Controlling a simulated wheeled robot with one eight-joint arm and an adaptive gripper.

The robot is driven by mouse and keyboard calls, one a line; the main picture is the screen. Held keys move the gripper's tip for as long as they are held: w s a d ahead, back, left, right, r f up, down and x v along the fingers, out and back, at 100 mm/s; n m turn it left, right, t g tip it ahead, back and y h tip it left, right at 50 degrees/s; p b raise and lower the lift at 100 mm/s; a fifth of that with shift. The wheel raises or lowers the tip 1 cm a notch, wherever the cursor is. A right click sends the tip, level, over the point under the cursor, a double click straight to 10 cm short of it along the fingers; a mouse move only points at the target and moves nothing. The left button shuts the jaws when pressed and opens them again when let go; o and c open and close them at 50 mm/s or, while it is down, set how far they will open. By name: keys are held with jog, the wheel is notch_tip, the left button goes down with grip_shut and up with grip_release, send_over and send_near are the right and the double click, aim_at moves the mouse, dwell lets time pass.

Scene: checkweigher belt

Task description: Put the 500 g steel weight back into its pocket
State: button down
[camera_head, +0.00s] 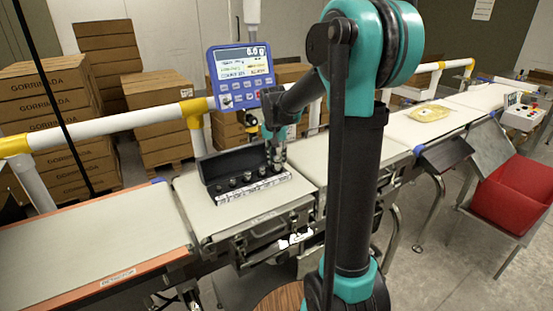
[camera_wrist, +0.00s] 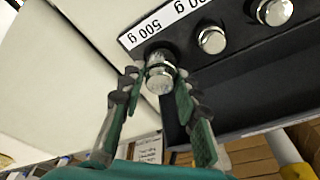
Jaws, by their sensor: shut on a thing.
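The 500 g steel weight (camera_wrist: 160,75) is a shiny cylinder with a knob, held between the fingertips of my gripper (camera_wrist: 158,84). In the wrist view it lines up with the dark pocket beside the "500 g" label (camera_wrist: 140,34). I cannot tell whether its base is inside the pocket or just above it. The black weight case (camera_head: 212,189) stands open on the weighing platform, with several smaller weights in a row. In the head view my gripper (camera_head: 277,150) is over the right end of the case. The fingers partly hide the weight there.
The blue scale display (camera_head: 240,75) stands behind the case, beside a white-and-yellow rail (camera_head: 110,125). Belts run to both sides; a yellow packet (camera_head: 430,112) lies on the right one. A red bin (camera_head: 512,194) is at far right. Cartons (camera_head: 45,90) stand behind.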

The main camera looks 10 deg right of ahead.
jog(key=c, duration=1.1)
grip_release()
jog(key=shift+f, duration=0.1)
jog(key=r, duration=0.4)
jog(key=s+r, duration=0.1)
jog(key=r, duration=0.3)
jog(key=s+a+r, duration=0.1)
jog(key=r, duration=0.3)
